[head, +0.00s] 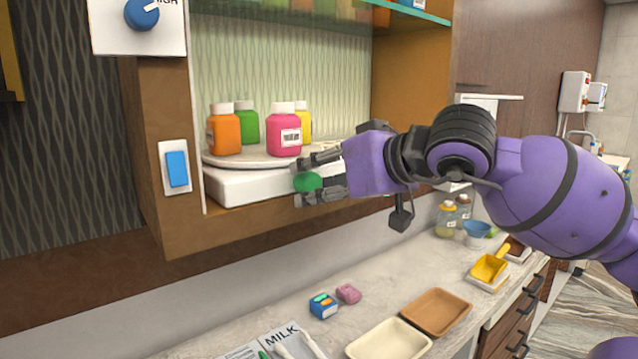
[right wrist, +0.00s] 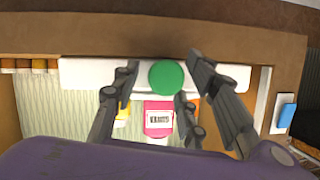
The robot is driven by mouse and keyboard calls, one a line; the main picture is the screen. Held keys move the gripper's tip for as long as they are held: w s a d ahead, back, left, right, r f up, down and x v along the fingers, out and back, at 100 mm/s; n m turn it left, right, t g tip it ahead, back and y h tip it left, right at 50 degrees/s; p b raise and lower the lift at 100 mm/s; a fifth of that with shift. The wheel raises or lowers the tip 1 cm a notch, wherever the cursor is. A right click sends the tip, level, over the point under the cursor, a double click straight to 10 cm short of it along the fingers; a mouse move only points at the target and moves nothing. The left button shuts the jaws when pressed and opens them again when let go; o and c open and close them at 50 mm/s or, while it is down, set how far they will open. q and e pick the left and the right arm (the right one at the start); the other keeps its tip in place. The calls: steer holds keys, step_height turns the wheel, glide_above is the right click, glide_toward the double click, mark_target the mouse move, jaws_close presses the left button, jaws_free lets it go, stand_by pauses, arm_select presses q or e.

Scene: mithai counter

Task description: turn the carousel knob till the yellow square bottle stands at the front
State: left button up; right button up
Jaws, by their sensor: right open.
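The carousel is a round light plate (head: 230,160) on a white base (head: 245,188) in the wall cabinet. A pink square bottle (head: 284,134) stands at its front. The yellow bottle (head: 306,122) stands behind and to the right of it, partly hidden. An orange bottle (head: 223,130) and a green bottle (head: 247,124) stand on the left. The green round knob (head: 314,182) is on the front of the base. My right gripper (head: 299,182) is open, its fingers around the knob; contact is unclear. The right wrist view shows the knob (right wrist: 166,77) between the fingers. My left gripper is out of view.
A glass shelf (head: 420,14) hangs above the carousel. A blue switch (head: 177,168) is on the cabinet's left post. On the counter below lie a cream tray (head: 390,342), a brown tray (head: 437,311) and small items. Open air lies between counter and cabinet.

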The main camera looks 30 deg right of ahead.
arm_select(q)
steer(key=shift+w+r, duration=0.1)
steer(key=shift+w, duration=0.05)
arm_select(e)
steer(key=shift+a, duration=0.1)
steer(key=c, duration=1)
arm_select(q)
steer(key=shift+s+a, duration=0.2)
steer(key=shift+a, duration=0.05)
arm_select(e)
steer(key=shift+o, duration=0.2)
